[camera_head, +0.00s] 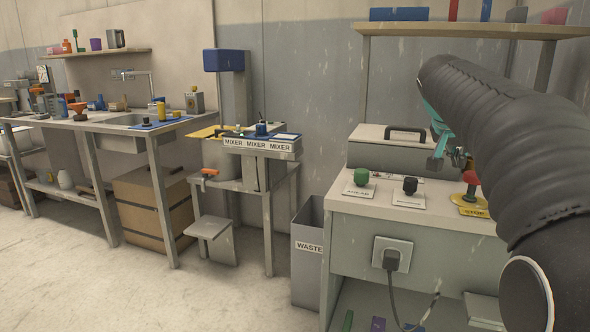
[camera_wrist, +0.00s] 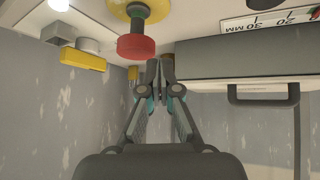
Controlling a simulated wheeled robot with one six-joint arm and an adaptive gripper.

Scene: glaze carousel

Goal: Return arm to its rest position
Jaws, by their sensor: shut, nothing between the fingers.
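My arm, in a dark ribbed sleeve, reaches in from the right of the head view, bent over the grey cabinet. My gripper (camera_head: 437,162) hangs above the cabinet top, beside the right end of the grey case (camera_head: 375,158) with a dark handle. In the wrist view my gripper (camera_wrist: 160,70) is shut, its fingertips together with nothing between them. The red stop button (camera_wrist: 136,47) on its yellow base appears close to the fingertips in that view. In the head view the red button (camera_head: 471,178) is just right of the gripper. I cannot tell the exact gap.
A green knob (camera_head: 361,177) and a black knob (camera_head: 410,185) stand on the cabinet top (camera_head: 343,205). A shelf (camera_head: 480,31) with boxes is above the arm. A waste bin (camera_head: 307,270) and the mixer stand (camera_head: 262,148) are to the left. The floor at lower left is clear.

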